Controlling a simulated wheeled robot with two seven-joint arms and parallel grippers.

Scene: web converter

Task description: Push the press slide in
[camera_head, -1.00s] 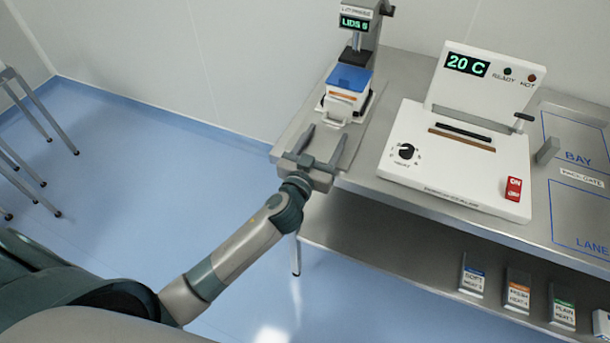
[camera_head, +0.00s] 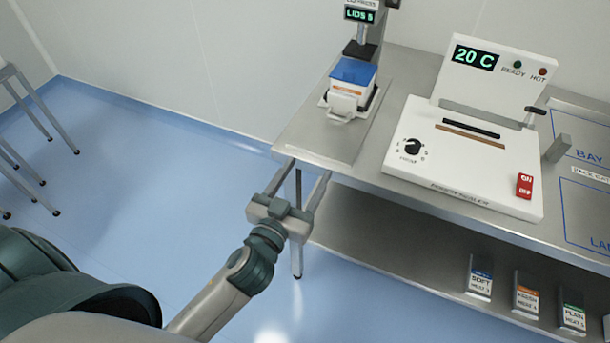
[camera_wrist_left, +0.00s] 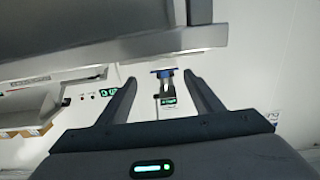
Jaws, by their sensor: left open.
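The press (camera_head: 362,42) stands at the back left of the metal bench, with a green-lit display reading LIDS above its dark head. The white press slide (camera_head: 343,112), with a loop handle at its front, sits at the press's foot. It carries a white box with a blue lid (camera_head: 353,71), in front of and below the head. My left gripper (camera_head: 308,167) is open and empty, in front of the bench's front edge, apart from the slide. In the left wrist view the blue lid (camera_wrist_left: 162,72) shows between the open fingers. My right gripper is not in view.
A white sealer (camera_head: 460,160) with a 20 C display, dial and red switch stands right of the press. Blue-outlined areas lie farther right. Small labelled packs (camera_head: 481,278) stand on the lower shelf. The bench top in front of the slide is clear.

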